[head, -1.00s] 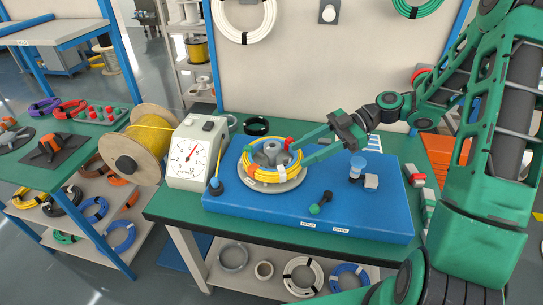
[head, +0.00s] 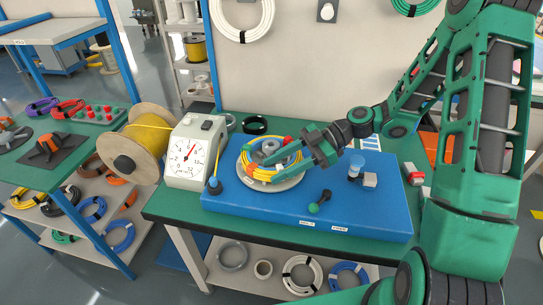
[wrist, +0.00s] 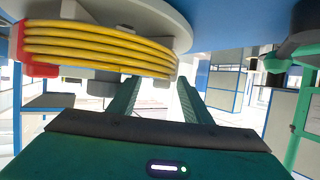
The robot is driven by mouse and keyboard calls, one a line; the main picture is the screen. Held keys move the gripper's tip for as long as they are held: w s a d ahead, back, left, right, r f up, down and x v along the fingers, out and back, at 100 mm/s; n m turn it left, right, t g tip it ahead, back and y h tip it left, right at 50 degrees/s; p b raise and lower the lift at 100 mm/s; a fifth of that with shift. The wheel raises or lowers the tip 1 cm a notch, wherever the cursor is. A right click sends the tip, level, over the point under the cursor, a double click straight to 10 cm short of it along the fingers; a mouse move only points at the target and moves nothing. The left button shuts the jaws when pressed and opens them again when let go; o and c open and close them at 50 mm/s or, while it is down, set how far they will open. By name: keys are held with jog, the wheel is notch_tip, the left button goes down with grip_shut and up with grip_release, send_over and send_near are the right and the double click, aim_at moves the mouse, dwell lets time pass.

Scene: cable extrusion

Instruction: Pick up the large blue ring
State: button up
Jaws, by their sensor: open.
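Blue rings lie on low shelves: one (head: 349,276) under the green bench, and two at the left, an upper one (head: 92,209) and a lower one (head: 120,237). I cannot tell which is the large one. My gripper (head: 279,166) is open at a yellow cable coil (head: 247,168) on a grey round turntable, far from these rings. In the wrist view the fingers (wrist: 158,92) reach toward the yellow coil (wrist: 95,48), which has a red clip. Nothing shows gripped between them; contact with the coil is unclear. No blue ring shows in the wrist view.
The turntable sits on a blue base plate (head: 385,215) on the green bench (head: 165,205). A white dial gauge (head: 189,155) and a wooden spool (head: 133,155) stand left. A blue-topped part (head: 357,162) and a green-knobbed lever (head: 318,203) stand on the plate.

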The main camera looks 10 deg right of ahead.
grip_shut()
